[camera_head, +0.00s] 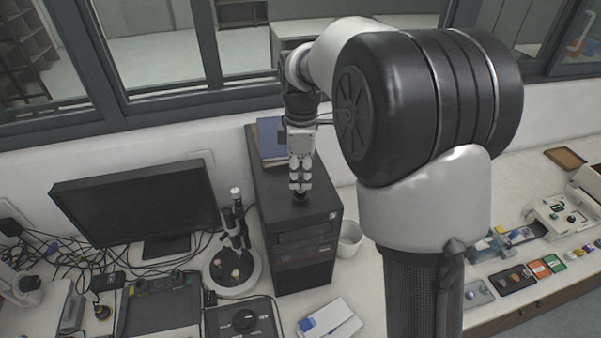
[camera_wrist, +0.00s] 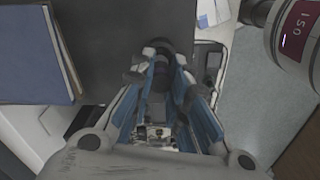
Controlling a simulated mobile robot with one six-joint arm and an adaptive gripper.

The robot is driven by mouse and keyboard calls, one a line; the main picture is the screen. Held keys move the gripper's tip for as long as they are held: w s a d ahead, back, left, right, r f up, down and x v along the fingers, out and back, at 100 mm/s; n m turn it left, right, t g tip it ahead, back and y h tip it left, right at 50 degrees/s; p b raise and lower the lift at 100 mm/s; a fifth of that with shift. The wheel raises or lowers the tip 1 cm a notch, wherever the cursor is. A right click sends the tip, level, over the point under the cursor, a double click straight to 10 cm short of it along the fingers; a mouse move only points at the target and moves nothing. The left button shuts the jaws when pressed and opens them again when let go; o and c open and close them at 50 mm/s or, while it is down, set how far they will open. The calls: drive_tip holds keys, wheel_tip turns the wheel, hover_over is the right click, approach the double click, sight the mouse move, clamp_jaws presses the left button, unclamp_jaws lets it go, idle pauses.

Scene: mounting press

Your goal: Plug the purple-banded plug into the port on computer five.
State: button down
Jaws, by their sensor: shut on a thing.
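The computer tower (camera_head: 308,262) stands upright on the bench, black and boxy. My gripper (camera_head: 300,188) is above its top, toward the front edge, fingers pointing down. In the wrist view my gripper (camera_wrist: 160,65) is shut on a small dark cylindrical plug (camera_wrist: 154,49), seen between the fingertips. Its dark end also shows below the fingers in the head view (camera_head: 300,199). I cannot make out a purple band on it. The tower's top (camera_wrist: 110,30) fills much of the wrist view. No port is clearly visible, and I cannot tell whether the plug touches the top.
A blue book (camera_head: 270,143) lies on the tower's rear top. A monitor (camera_head: 140,205) and a microscope (camera_head: 235,250) stand to the left. A white cup (camera_head: 350,238) is to the right. A blue-and-white box (camera_head: 330,320) lies in front. Cables clutter the far left.

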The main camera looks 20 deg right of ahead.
sight(300, 190)
drive_tip(key=shift+f, duration=0.4)
drive_tip(key=shift+f+b, duration=0.8)
drive_tip(key=shift+f, duration=0.25)
drive_tip(key=shift+f, duration=0.3)
idle(0.4)
drive_tip(key=c, duration=1.5)
unclamp_jaws()
drive_tip(key=shift+o, duration=0.7)
drive_tip(key=o, duration=0.4)
drive_tip(key=shift+o, duration=0.2)
